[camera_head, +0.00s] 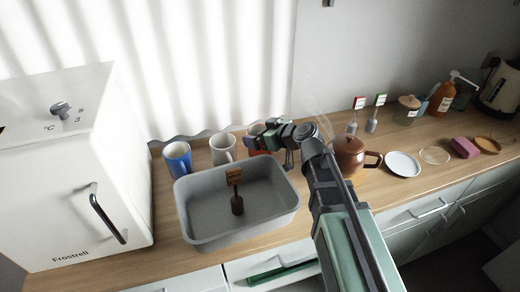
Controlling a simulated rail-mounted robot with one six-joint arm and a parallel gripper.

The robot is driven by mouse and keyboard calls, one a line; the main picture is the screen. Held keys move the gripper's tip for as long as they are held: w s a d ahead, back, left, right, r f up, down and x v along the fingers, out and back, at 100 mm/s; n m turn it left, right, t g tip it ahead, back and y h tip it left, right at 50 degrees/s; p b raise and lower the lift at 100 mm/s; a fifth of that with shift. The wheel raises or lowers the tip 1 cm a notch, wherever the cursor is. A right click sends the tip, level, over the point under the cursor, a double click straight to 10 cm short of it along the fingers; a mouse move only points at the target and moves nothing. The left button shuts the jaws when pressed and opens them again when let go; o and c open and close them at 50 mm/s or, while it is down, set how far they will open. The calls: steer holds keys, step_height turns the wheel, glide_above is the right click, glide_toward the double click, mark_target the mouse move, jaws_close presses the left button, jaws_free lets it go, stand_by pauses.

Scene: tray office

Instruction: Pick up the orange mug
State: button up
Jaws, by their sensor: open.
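An orange-red mug (253,129) stands on the wooden counter behind the grey tray, to the right of the white mug. Much of it is hidden by my gripper (257,140), which is directly in front of it or at it in this view. My gripper is open. I cannot tell whether the fingers are around the mug or touching it.
A blue mug (178,158) and a white mug (222,149) stand to the left. The grey tray (190,215) holds a small brown bottle with a sign. A brown teapot (350,155) and white plate (403,164) are right. A white fridge (75,170) bounds the left.

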steer(key=shift+w+a, duration=0.1)
steer(key=c, duration=1.1)
step_height(320, 180, up, 20)
steer(key=p, duration=2)
